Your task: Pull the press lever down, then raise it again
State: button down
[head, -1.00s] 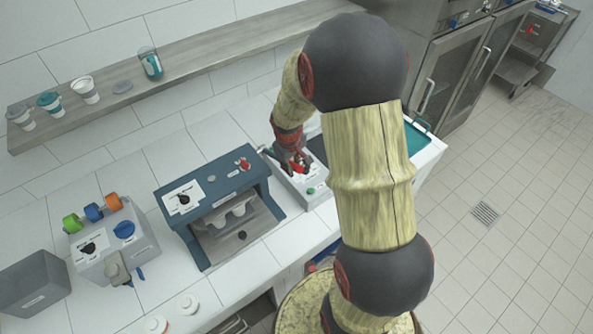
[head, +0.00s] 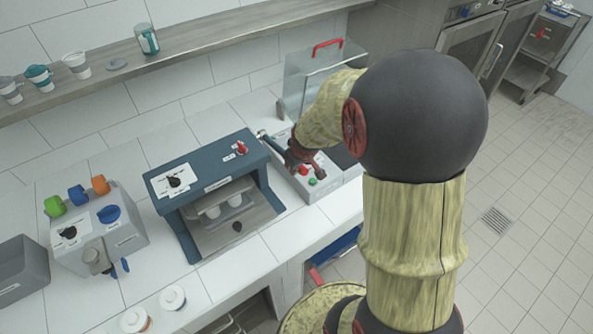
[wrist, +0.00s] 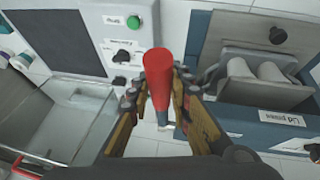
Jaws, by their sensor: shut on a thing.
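The press lever has a red handle (wrist: 161,78), which stands between the two fingers in the wrist view. My gripper (wrist: 158,92) is shut on this handle. In the head view, my gripper (head: 301,160) is at the right side of the dark blue lid press (head: 242,152), above the light grey box. The lever's grey end (head: 264,136) shows beside the press's top. The lever's exact angle is hard to tell.
The light grey box (head: 325,188) with a green button (head: 313,181) sits right below my gripper. A clear cover with a red handle (head: 327,44) stands behind. A grey machine with coloured knobs (head: 108,238) is left of the press. A shelf (head: 190,50) runs along the wall.

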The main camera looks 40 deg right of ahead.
jog(key=f+b, duration=0.1)
jog(key=b, duration=0.4)
jog(key=f+t+b, duration=0.1)
jog(key=f+b, duration=0.1)
jog(key=b, duration=0.3)
jog(key=shift+s+f+t, duration=0.2)
jog(key=shift+f+t, duration=0.1)
jog(key=shift+f+b, duration=0.1)
jog(key=shift+b, duration=0.85)
jog(key=c, duration=1.6)
grip_release()
jog(key=v, duration=1.2)
jog(key=shift+s+a, duration=0.1)
jog(key=shift+s, duration=0.05)
jog(key=shift+f, duration=0.1)
